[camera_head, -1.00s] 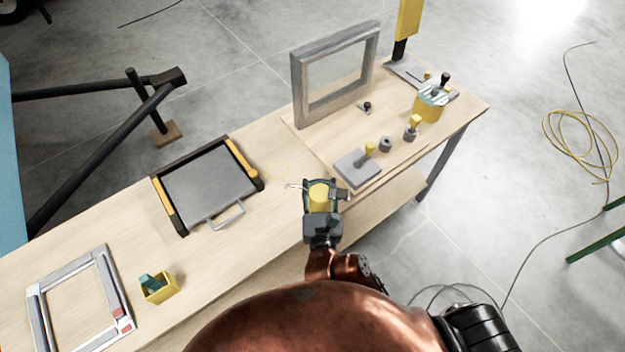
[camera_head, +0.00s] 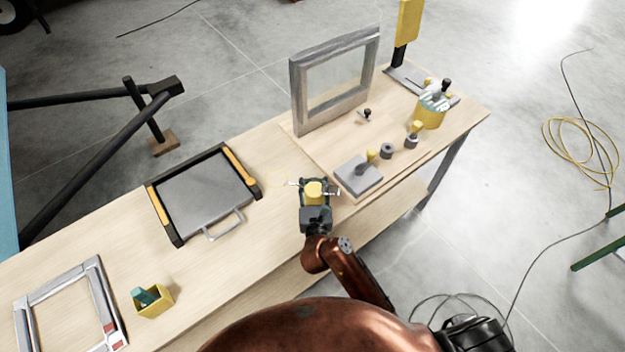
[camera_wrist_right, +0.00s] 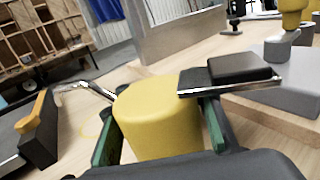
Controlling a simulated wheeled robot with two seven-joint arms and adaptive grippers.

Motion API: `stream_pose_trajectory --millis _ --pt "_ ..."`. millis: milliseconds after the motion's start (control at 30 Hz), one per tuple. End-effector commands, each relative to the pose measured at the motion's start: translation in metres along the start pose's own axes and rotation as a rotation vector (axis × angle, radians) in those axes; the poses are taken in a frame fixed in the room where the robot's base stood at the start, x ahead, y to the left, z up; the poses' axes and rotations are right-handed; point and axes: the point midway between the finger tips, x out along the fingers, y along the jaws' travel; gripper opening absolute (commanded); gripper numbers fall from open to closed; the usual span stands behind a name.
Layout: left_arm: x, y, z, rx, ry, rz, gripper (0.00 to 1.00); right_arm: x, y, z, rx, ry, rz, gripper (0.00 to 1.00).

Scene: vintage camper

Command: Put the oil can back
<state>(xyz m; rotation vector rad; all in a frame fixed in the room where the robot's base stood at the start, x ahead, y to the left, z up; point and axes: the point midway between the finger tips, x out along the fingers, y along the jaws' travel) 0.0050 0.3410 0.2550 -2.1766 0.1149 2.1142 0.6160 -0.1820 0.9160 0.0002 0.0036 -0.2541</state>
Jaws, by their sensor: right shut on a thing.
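The oil can, a yellow rounded body (camera_head: 314,188) with a thin metal spout to its left, is in my right gripper (camera_head: 315,193) at the front edge of the workbench. In the right wrist view the yellow can (camera_wrist_right: 157,118) sits between the two green-lined fingers, which are shut on it. The spout (camera_wrist_right: 88,89) reaches left there. A faint yellow ring outline (camera_head: 280,183) is marked on the bench just left of the can. Whether the can's base touches the bench is hidden. My left gripper is not in view.
A grey tray with black and yellow sides (camera_head: 203,192) lies left of the can. A grey plate with a yellow knob (camera_head: 357,177) lies close on the right, on a raised board. A standing frame (camera_head: 297,95) is behind. Bare bench (camera_head: 262,215) lies between tray and can.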

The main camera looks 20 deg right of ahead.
Motion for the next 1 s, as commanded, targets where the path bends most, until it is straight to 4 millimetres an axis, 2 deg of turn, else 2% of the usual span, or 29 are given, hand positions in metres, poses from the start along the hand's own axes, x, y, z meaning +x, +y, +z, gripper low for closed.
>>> stream_pose_trajectory --millis 367,400,867,1000 --pt "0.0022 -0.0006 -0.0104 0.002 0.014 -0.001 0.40 0.0000 0.0004 -0.0054 0.000 -0.002 0.000 0.00" --pt "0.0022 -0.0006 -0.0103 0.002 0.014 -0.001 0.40 0.0000 0.0003 -0.0057 0.000 -0.002 0.000 0.23" --pt "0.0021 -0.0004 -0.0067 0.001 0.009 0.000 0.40 -0.0001 0.0002 -0.0052 0.000 -0.002 0.000 0.55" --pt "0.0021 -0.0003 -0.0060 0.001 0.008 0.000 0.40 -0.0001 0.0001 -0.0051 0.000 -0.002 0.000 0.55"
